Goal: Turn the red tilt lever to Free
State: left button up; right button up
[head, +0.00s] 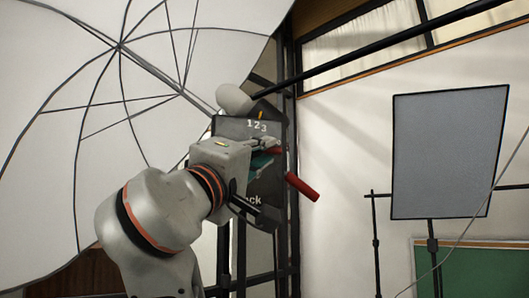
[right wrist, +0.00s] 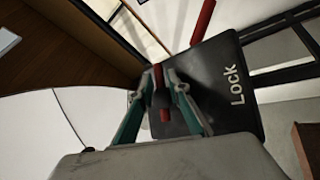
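A dark panel (head: 236,127) with "123" at its top and part of a "Lock" label below stands at the picture's middle in the head view. In the right wrist view the panel (right wrist: 218,65) shows "Lock" in full; no Free label is readable. My right gripper (head: 268,146) is at the panel's face. Its teal-padded fingers (right wrist: 161,80) are drawn close together around a short red piece, which looks like the red tilt lever (right wrist: 165,115). A longer red handle (head: 302,187) sticks out at the panel's right side and shows in the wrist view (right wrist: 203,22). My left gripper is out of view.
A large white umbrella (head: 60,70) fills the left. A black pole (head: 390,42) runs from the panel to the upper right. A grey square light panel (head: 448,150) on a stand and a green board (head: 475,270) are at the right. Dark uprights stand behind the panel.

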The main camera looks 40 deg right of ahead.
jog(key=v, duration=1.1)
jog(key=shift+a, duration=0.2)
jog(key=shift+f, duration=0.15)
